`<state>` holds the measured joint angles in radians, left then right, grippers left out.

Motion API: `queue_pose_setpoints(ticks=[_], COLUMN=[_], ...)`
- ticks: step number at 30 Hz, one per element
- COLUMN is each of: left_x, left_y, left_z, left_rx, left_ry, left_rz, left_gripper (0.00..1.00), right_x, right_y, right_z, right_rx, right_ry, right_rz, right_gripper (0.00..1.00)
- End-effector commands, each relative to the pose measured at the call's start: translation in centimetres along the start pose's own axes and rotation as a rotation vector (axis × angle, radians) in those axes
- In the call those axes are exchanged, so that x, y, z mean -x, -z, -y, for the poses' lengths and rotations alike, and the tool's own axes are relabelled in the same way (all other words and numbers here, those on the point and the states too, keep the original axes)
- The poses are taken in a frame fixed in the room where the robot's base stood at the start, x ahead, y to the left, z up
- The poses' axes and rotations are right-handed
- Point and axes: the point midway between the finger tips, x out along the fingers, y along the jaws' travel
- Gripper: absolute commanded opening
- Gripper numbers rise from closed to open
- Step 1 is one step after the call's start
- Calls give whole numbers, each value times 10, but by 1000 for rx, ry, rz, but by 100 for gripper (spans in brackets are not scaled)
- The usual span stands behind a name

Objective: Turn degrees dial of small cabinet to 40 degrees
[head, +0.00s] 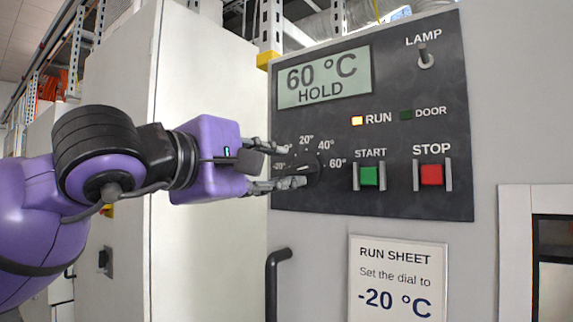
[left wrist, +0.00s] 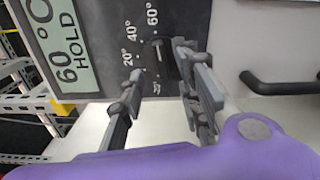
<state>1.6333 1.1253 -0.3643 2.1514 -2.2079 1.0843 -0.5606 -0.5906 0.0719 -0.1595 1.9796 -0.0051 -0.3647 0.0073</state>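The degrees dial (head: 314,170) is a dark round knob low on the black control panel, with marks from -20° to 60° around it. In the left wrist view the dial (left wrist: 158,46) shows a pale pointer mark toward the 60° label. The display (head: 323,78) reads 60 °C HOLD. My left gripper (head: 297,166) is at the dial, its two grey fingers apart, one above and one below in the head view. In the left wrist view the gripper (left wrist: 158,60) has one finger close against the dial; I cannot tell whether it touches. My right gripper is not in view.
A green START button (head: 369,176), a red STOP button (head: 432,175) and a LAMP toggle (head: 425,57) are to the right. The RUN light (head: 357,120) glows. A run sheet (head: 397,280) below reads -20 °C. A black handle (head: 271,285) sticks out below the panel.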

Motion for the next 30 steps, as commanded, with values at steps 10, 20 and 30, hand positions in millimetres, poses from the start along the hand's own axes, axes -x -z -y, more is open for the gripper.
queue_pose_setpoints(ticks=[10, 20, 30], left_x=[-37, -39, -39], left_y=[-2, -1, -1], left_z=[-1, 1, 1], left_rx=[1, 1, 2], left_ry=[-1, 1, 1], left_rz=[3, 2, 2], left_gripper=[31, 22, 0], right_x=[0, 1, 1], right_y=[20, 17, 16], right_z=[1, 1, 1], right_rx=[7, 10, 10], right_ry=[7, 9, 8], right_rz=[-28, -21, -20], right_gripper=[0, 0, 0])
